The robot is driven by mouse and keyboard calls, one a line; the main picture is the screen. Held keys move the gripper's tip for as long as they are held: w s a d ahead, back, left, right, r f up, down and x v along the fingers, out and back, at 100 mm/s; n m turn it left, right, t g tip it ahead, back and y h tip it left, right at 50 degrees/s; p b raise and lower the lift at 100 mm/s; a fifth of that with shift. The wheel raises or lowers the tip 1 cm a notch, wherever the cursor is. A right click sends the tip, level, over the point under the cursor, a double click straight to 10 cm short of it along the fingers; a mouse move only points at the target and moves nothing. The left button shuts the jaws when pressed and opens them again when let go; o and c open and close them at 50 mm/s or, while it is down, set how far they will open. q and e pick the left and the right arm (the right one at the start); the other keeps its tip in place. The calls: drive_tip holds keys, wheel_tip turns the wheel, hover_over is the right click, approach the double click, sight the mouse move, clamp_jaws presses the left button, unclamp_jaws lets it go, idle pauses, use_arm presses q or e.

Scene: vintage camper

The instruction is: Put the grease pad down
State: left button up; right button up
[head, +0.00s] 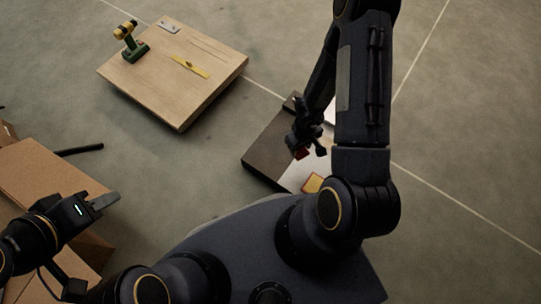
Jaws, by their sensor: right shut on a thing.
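My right gripper (309,150) is over the low dark table (262,150), on the side with a white surface (293,178). It is shut on a small dark red piece (302,154), which I take to be the grease pad; the fingers hide most of it. I cannot tell whether the piece touches the surface. A yellow and red flat square (312,183) lies on the white surface, just nearer than the gripper. My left gripper (106,201) is at the lower left, over the floor beside a cardboard box, with no object visible in it; its finger gap is unclear.
A wooden workbench top (172,76) at the upper left holds a green and yellow drill (131,42), a yellow rule (189,66) and a small grey plate (170,27). Cardboard boxes (52,175) stand at the left. A black bar (80,150) sticks out there. Floor between is clear.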

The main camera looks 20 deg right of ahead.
drive_tip(key=shift+s+f+b, duration=0.35)
drive_tip(key=shift+s+f, duration=0.05)
drive_tip(key=shift+f, duration=0.2)
drive_tip(key=shift+s+f+b, duration=0.3)
drive_tip(key=shift+s+f, duration=0.05)
drive_tip(key=shift+f, duration=0.25)
drive_tip(key=w+a+f+b, duration=0.1)
drive_tip(key=w+f, duration=0.2)
drive_tip(key=w, duration=0.1)
drive_tip(key=w+a+f+b, duration=0.1)
drive_tip(key=w+a+f, duration=0.1)
drive_tip(key=w+f, duration=0.1)
drive_tip(key=w+a+f+b, duration=0.2)
drive_tip(key=w+f, duration=0.1)
drive_tip(key=w, duration=0.1)
drive_tip(key=shift+w+a, duration=0.15)
drive_tip(key=shift+w, duration=0.25)
drive_tip(key=shift+w+f, duration=0.15)
drive_tip(key=f, duration=0.1)
drive_tip(key=f+b, duration=0.2)
drive_tip(key=f, duration=0.1)
drive_tip(key=shift+w+a, duration=0.2)
drive_tip(key=shift+w, duration=0.05)
drive_tip(key=shift+r, duration=0.2)
drive_tip(key=o, duration=0.9)
drive_tip(key=shift+f, duration=0.15)
